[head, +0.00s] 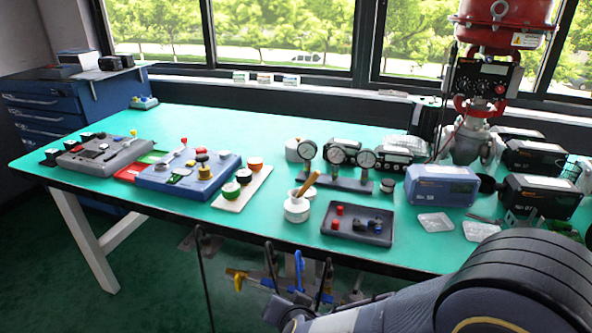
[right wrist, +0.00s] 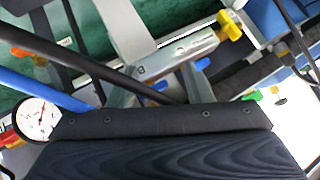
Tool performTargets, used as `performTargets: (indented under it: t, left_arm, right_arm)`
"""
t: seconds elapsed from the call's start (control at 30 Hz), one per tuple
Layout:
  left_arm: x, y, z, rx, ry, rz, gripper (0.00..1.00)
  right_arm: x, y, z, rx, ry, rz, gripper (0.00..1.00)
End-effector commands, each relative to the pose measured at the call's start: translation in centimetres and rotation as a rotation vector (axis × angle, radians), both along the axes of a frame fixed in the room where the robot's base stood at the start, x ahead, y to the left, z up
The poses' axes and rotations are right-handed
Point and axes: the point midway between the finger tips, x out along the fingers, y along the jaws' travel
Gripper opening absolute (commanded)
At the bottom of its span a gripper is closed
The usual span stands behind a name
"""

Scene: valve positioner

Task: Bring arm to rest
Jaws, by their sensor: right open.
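My right arm (head: 480,285) comes in from the lower right in the head view, low in front of the table's front edge. Its far end reaches left toward hanging cables and fittings below the edge. The right gripper cannot be made out clearly in the head view. In the right wrist view a dark block with small screws, seemingly the body of my right gripper (right wrist: 165,130), fills the bottom. It is open and I see nothing held, but its fingertips are not clear. My left arm and gripper are not in view.
The green table (head: 290,235) carries a dark tray (head: 357,223), a white pot (head: 296,208), a blue case (head: 441,185) and a red-topped valve (head: 505,20).

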Motion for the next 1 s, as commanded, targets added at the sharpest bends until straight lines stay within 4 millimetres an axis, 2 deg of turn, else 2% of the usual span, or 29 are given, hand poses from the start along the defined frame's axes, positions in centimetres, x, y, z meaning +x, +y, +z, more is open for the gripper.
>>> performTargets:
  t: [0.03,0.17,0.27,0.4,0.6,1.0]
  left_arm:
    - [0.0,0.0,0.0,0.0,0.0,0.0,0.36]
    - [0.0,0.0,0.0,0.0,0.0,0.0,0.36]
    - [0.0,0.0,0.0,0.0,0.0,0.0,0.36]
    - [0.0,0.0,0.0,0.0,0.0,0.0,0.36]
    - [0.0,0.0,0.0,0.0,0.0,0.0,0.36]
    - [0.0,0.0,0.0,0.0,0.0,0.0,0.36]
  right_arm:
    - [0.0,-0.9,1.4,0.071,0.03,0.025,0.45]
    - [-1.0,-2.8,4.5,0.2,0.084,0.124,0.45]
    - [-2.7,-5.4,7.3,0.271,0.103,0.21,0.45]
    - [-6.5,-9.9,9.9,0.278,0.11,0.313,0.45]
    - [-11.7,-15.1,10.4,0.175,0.141,0.367,0.45]
    - [-18.8,-21.6,8.5,-0.043,0.248,0.304,0.45]
